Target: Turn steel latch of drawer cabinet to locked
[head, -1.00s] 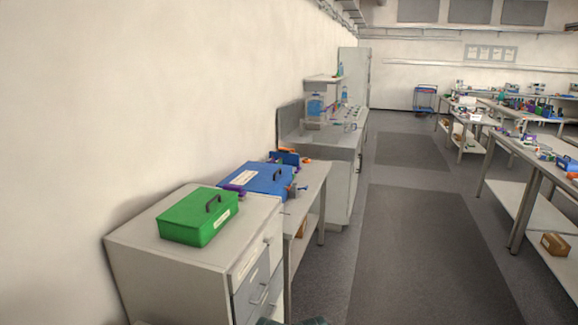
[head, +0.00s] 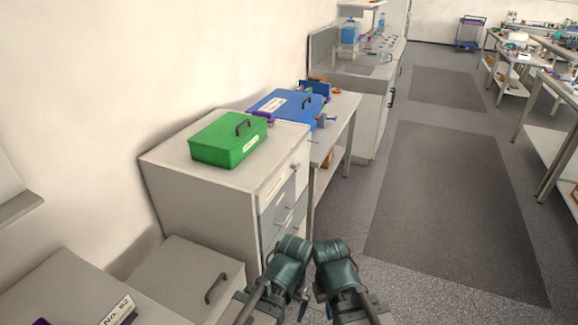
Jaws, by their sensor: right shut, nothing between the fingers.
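The drawer cabinet (head: 215,205) is a pale grey unit against the left wall, with grey drawer fronts on its right side. A small steel piece that looks like the latch (head: 295,166) sits near the top far corner of that front; it is too small to tell how it is turned. My right gripper (head: 337,262) is low in the middle of the view, in front of the cabinet's near corner and apart from the latch, shut and empty. My left arm ends in a similar dark green part (head: 289,262) beside it; its fingers cannot be made out.
A green case (head: 228,147) lies on the cabinet top. A blue case (head: 275,104) lies on a bench behind it. A low grey box with a dark handle (head: 180,280) stands at the lower left. Free floor with a dark mat (head: 450,200) lies to the right.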

